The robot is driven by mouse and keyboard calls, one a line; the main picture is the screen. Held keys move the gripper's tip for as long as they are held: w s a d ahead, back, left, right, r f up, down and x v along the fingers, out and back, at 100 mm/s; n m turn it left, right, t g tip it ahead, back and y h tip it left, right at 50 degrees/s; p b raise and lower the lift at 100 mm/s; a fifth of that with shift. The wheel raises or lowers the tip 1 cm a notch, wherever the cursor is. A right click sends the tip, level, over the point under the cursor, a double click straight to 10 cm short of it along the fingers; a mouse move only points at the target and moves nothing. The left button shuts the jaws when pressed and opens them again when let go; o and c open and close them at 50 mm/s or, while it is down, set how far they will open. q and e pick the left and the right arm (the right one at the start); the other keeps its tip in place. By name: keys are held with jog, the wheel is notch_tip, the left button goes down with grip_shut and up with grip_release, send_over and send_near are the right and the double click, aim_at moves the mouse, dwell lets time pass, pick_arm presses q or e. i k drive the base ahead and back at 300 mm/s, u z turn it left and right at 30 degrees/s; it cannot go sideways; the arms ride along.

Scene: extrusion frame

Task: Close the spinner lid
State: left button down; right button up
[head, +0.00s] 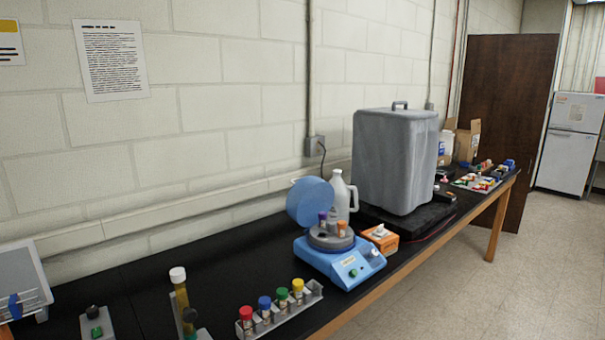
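The spinner (340,262) is a blue benchtop unit with a pale front panel, standing on the black bench. Its round blue lid (310,202) is open and stands tilted up at the back left of the unit. The grey rotor (330,240) is exposed, and a few capped tubes (342,228) stick up from it, with purple and orange caps. Neither of my grippers is in the head view.
A white jug (343,195) stands close behind the spinner, and an orange box (380,238) is at its right. A rack of capped tubes (280,310) is in front left. A large grey covered device (394,160) stands further right.

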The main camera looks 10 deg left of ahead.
aim_at(311, 195)
jog(key=z, duration=0.6)
jog(key=i, duration=0.85)
jog(key=z, duration=0.6)
jog(key=i, duration=1.1)
jog(key=u, duration=0.5)
jog(key=i, duration=0.8)
jog(key=u, duration=0.8)
